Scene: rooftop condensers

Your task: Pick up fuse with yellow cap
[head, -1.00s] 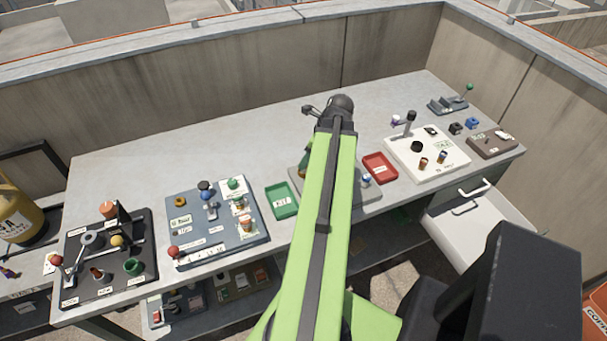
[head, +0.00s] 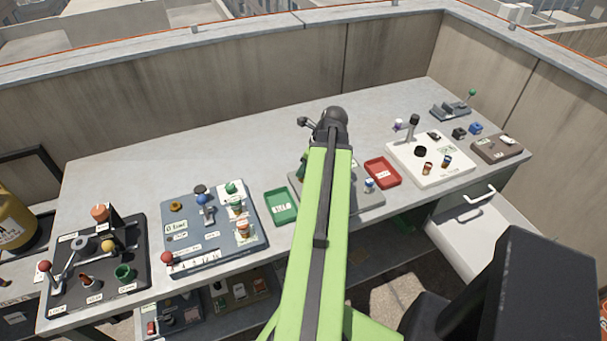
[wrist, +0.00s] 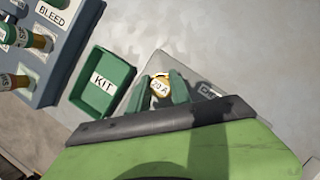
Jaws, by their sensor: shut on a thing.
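In the wrist view, a fuse with a yellow cap (wrist: 159,80) and a white label reading "20 A" is between the two green fingers of my gripper (wrist: 161,88). The fingers are shut on it from both sides. Its lower body is hidden by the fingers and the dark wrist edge. Below it is a grey plate (wrist: 208,88); I cannot tell whether the fuse is clear of it. In the head view my arm covers the fuse and most of my gripper; the grey plate (head: 350,200) shows on both sides of the arm.
A green KIT tray (head: 281,207) is left of the plate and a red tray (head: 382,172) right of it. A blue-grey panel (head: 185,240) and black panel (head: 65,295) stand left, a white panel (head: 440,175) right. The bench's back strip is clear.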

